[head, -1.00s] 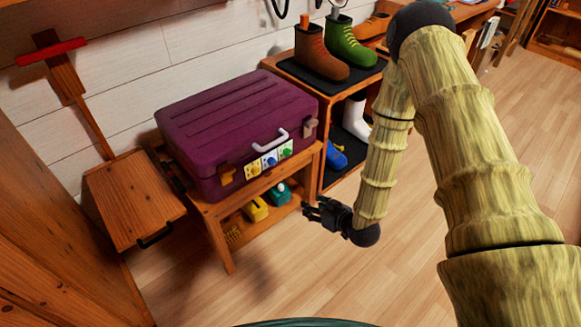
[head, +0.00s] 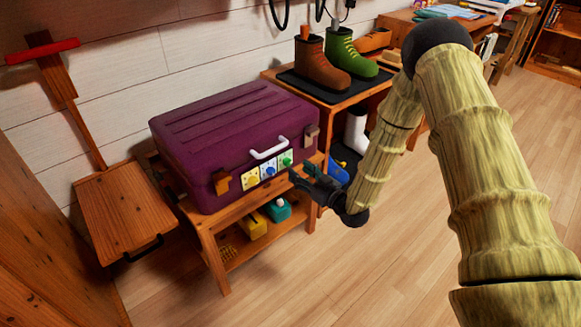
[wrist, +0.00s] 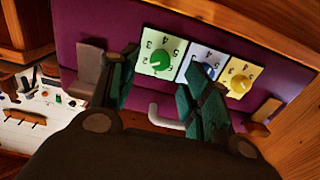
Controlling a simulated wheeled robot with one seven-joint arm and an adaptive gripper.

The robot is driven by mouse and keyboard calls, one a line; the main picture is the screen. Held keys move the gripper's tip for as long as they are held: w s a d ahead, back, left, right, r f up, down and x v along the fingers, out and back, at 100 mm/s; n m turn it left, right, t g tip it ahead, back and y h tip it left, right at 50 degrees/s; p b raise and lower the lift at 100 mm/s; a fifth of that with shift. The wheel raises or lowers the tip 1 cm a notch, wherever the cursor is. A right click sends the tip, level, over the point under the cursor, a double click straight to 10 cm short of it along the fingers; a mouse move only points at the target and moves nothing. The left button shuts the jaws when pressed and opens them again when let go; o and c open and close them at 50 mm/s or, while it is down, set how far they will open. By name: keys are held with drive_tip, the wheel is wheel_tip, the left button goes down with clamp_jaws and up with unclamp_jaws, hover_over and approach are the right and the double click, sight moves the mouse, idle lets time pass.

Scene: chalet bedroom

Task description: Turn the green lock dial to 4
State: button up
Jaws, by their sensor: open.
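A purple suitcase (head: 235,130) lies on a wooden bench with its front facing the room. Its front carries three square dial plates: yellow (head: 250,179), blue (head: 269,168) and green (head: 286,160). In the wrist view the green dial (wrist: 162,61) sits on a pale plate with black numerals; its exact setting is too small to read. The blue dial (wrist: 208,71) is partly hidden by a finger, and the yellow dial (wrist: 240,83) is at right. My gripper (head: 303,178) is open and empty, just in front of the green dial. In the wrist view its fingers (wrist: 160,88) stand either side of it, apparently not touching.
A white handle (head: 269,147) sticks out above the dials, and brown latches (head: 222,183) flank them. The bench (head: 213,235) has a lower shelf with yellow and teal items. A shoe rack (head: 330,105) stands close at right. The floor in front is clear.

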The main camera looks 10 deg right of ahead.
sight(290, 164)
drive_tip(key=shift+b+x, duration=0.3)
drive_tip(key=shift+x, duration=2.5)
drive_tip(key=c, duration=1)
